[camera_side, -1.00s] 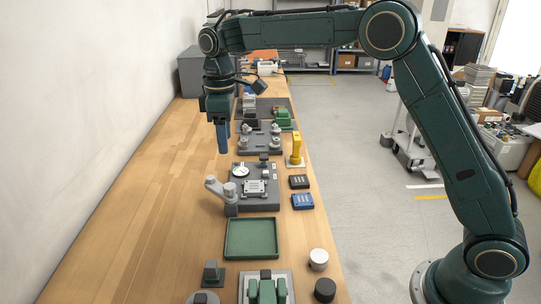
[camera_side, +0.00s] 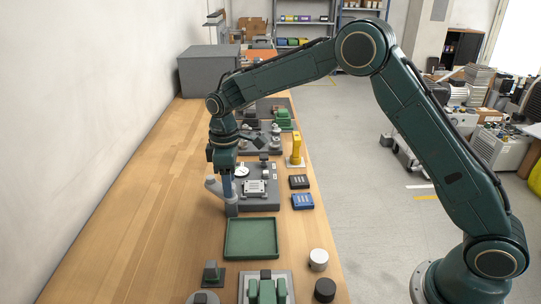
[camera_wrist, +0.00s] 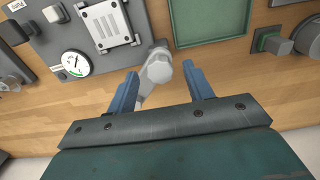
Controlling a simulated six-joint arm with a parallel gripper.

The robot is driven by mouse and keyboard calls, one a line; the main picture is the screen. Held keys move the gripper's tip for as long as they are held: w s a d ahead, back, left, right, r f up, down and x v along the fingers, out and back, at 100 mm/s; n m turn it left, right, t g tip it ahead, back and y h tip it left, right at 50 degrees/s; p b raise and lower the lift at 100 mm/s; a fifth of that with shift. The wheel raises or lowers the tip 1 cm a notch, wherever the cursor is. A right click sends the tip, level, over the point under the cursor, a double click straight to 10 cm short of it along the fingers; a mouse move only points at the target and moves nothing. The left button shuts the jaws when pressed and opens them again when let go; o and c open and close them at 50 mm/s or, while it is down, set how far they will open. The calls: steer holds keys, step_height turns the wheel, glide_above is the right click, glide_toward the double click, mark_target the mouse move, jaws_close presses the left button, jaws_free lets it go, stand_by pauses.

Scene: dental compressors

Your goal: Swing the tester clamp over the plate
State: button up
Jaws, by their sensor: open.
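The tester (camera_side: 262,203) is a grey block on the bench with a round dial gauge (camera_wrist: 76,64) and a pale ribbed plate (camera_wrist: 108,24). The tester clamp (camera_wrist: 158,66) is a light grey arm on a post at the tester's corner nearest the green tray; in the side view the clamp (camera_side: 212,187) points left, away from the plate. My gripper (camera_wrist: 158,84) has blue fingers. It is open, with one finger on each side of the clamp arm near its round knob. I cannot tell whether either finger touches it.
A green tray (camera_side: 229,253) lies close beside the clamp post. A black block (camera_side: 299,182), a blue block (camera_side: 302,201) and a yellow upright piece (camera_side: 296,150) stand right of the tester. Bare wooden bench lies to the left.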

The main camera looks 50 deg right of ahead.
steer(key=shift+f, duration=0.4)
jaws_close()
